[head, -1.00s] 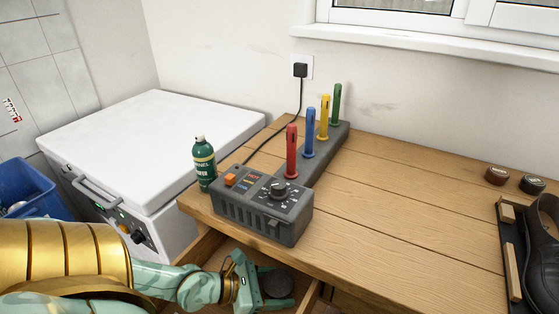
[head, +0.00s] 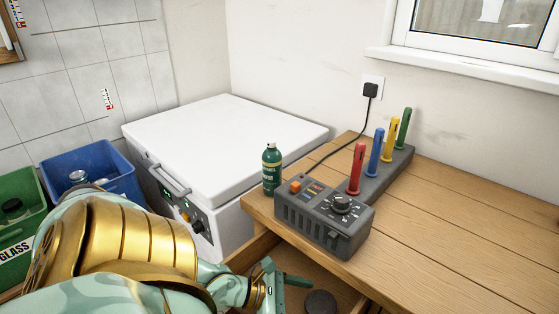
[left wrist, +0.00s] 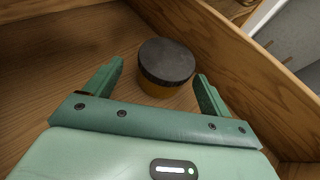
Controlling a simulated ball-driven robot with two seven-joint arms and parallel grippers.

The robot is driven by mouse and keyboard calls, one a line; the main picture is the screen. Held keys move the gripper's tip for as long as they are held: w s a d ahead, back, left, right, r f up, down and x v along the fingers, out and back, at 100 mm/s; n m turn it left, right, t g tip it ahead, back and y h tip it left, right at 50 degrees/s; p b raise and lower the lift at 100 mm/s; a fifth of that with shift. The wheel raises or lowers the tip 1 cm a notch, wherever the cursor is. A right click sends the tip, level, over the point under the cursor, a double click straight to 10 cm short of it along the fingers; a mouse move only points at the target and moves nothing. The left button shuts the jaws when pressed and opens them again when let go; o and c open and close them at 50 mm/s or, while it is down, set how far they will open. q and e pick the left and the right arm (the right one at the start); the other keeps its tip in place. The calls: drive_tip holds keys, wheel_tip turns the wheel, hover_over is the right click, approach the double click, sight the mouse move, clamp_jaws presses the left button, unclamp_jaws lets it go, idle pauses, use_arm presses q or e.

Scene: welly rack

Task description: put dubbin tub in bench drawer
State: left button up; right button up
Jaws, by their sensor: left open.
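The dubbin tub (left wrist: 165,65), with a dark lid and an amber-brown side, stands upright on the wooden floor of the open bench drawer (head: 345,288). In the head view only its dark round lid (head: 320,302) shows, near the bottom edge. My left gripper (head: 292,296) is low in the drawer, just left of the tub. In the left wrist view its two green fingers (left wrist: 157,78) are spread, with the tub at and beyond the fingertips and gaps on both sides. The gripper is open and empty. My right gripper is out of view.
A grey control box (head: 325,222) with several coloured upright tools stands on the bench (head: 465,250) above the drawer. A green bottle (head: 271,170) stands at the bench's left corner. A white chest (head: 225,140) and blue (head: 110,165) and green (head: 35,245) bins are left.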

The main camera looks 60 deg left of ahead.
use_arm(q)
drive_tip(key=p+v, duration=0.3)
drive_tip(key=v, duration=0.4)
drive_tip(key=shift+s+a+r, duration=0.1)
drive_tip(key=shift+r, duration=0.2)
drive_tip(key=shift+s+a, duration=0.25)
drive_tip(key=shift+s, duration=0.2)
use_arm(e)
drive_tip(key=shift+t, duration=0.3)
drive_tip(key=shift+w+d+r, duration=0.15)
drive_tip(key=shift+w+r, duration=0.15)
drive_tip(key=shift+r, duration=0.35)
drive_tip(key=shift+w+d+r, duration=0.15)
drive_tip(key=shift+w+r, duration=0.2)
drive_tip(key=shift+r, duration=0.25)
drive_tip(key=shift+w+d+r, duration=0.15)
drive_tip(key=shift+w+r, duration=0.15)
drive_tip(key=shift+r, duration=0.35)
